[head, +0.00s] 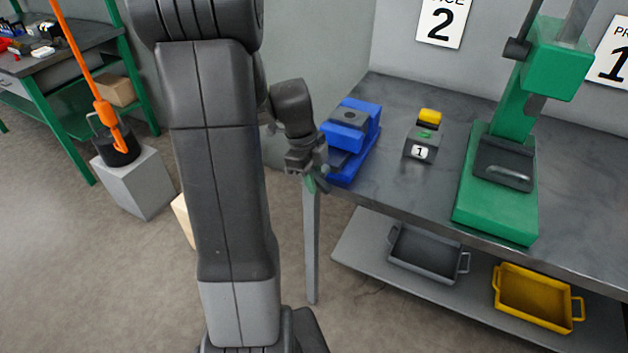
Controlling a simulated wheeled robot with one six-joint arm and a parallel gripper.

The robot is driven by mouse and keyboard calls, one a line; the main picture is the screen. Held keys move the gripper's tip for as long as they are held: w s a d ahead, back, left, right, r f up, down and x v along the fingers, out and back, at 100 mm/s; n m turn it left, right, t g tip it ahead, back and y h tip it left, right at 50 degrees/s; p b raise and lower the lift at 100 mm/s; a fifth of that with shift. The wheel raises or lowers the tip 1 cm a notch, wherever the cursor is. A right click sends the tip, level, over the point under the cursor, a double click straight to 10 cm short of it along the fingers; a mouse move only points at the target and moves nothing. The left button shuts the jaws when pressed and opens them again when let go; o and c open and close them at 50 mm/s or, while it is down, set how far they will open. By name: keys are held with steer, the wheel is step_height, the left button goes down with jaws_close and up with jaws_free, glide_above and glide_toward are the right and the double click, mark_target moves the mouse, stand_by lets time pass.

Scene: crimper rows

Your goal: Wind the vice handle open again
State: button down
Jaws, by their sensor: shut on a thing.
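The blue vice (352,138) stands on the left end of the dark workbench, below the sign with a 2. Its jaws have a grey block between or on them; how far they are apart I cannot tell. My gripper (312,180) is at the vice's near left side, just off the bench edge. It is shut on what looks like the vice handle, which is mostly hidden by the fingers. A small green bit shows at the fingertips.
A small block labelled 1 with a yellow top (424,140) stands right of the vice. A green press (505,165) is further right. A grey tray (428,254) and a yellow tray (536,297) sit on the lower shelf. A grey pedestal (137,183) bears a black weight on an orange hook.

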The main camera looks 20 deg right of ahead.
steer(key=shift+f+g+h+b, duration=0.4)
steer(key=shift+g+h+b, duration=0.55)
steer(key=shift+b, duration=0.2)
steer(key=g+h+b, duration=0.2)
steer(key=g+b, duration=0.1)
steer(key=shift+d+f+b, duration=0.1)
steer(key=shift+f+b, duration=0.05)
steer(key=shift+b, duration=0.15)
steer(key=g+h+b, duration=0.2)
steer(key=b, duration=0.1)
steer(key=g+h+b, duration=0.2)
steer(key=shift+s+d, duration=0.15)
steer(key=shift+s, duration=0.1)
steer(key=shift+r+g+h+b, duration=0.2)
steer(key=shift+g+h+b, duration=0.1)
steer(key=shift+g+h, duration=0.4)
steer(key=shift+s+d+g+h+p, duration=0.15)
steer(key=shift+g+h+p, duration=0.15)
steer(key=shift+g, duration=0.45)
